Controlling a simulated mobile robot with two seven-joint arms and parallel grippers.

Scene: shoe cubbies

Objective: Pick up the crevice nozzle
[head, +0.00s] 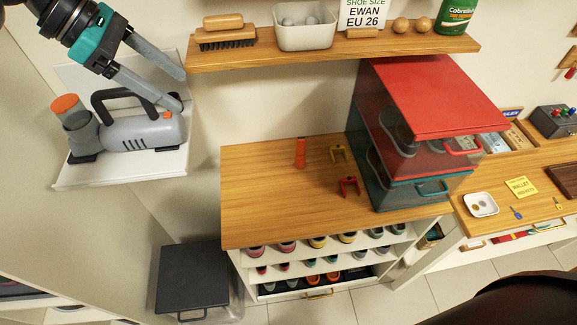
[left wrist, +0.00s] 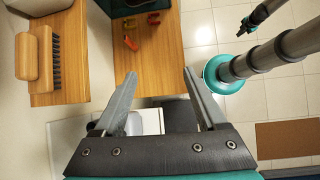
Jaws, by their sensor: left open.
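A slim orange upright piece (head: 300,152) stands on the wooden bench top; it is the likeliest crevice nozzle, though its shape is too small to be sure. It also seems to show as an orange spot in the left wrist view (left wrist: 131,43). A grey handheld vacuum (head: 140,131) with an orange cap lies on a white wall shelf (head: 120,172) at the left. My left gripper (head: 182,90) is open and empty, its fingers spread just above and beside the vacuum, left of the bench. My right gripper is not clearly seen.
A wooden wall shelf (head: 340,50) with a brush and bin overhangs the bench's back.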

